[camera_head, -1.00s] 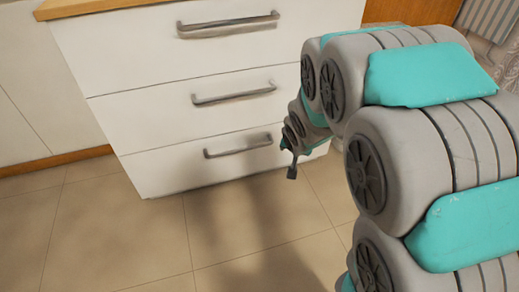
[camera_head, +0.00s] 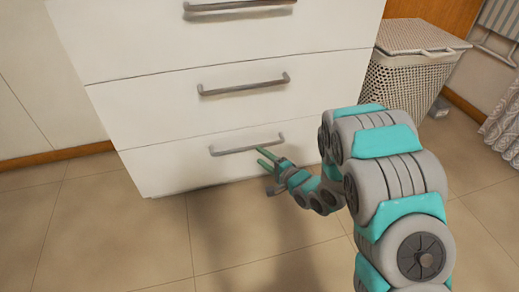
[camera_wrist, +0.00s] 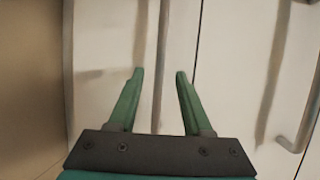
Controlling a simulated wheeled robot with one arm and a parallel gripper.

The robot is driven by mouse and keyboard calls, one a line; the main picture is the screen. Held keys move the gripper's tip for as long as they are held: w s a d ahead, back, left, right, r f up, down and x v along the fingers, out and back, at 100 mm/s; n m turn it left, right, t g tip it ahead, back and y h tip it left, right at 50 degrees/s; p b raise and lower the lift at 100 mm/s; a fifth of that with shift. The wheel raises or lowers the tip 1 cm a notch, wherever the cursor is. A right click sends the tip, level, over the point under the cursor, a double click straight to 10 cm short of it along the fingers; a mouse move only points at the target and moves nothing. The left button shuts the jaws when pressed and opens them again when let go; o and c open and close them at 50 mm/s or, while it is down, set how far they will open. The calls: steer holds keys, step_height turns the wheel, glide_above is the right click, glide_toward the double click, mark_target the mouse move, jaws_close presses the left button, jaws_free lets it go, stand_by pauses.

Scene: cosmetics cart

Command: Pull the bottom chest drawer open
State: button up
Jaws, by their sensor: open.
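The white chest (camera_head: 170,135) has three drawers in view, one above another. The bottom drawer (camera_head: 170,170) is shut, its front flush with those above. Its grey bar handle (camera_head: 247,148) runs across the front; in the wrist view the handle (camera_wrist: 161,60) runs upright. My gripper (camera_head: 261,157) is open and empty, at the handle's right part. In the wrist view its green fingers (camera_wrist: 157,75) lie on either side of the bar, with gaps. I cannot tell how deep the bar sits between them.
The middle drawer handle (camera_head: 243,84) is above; it shows at the right in the wrist view (camera_wrist: 300,125). A white wicker basket (camera_head: 410,75) stands right of the chest. The tiled floor (camera_head: 120,240) before the chest is clear.

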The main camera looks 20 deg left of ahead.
mark_target(251, 149)
steer(key=b+x, duration=0.1)
steer(key=x, duration=0.6)
steer(key=shift+w+a+f, duration=0.1)
steer(key=shift+w+a, duration=0.1)
steer(key=shift+a, duration=0.15)
jaws_close()
stand_by(1.1)
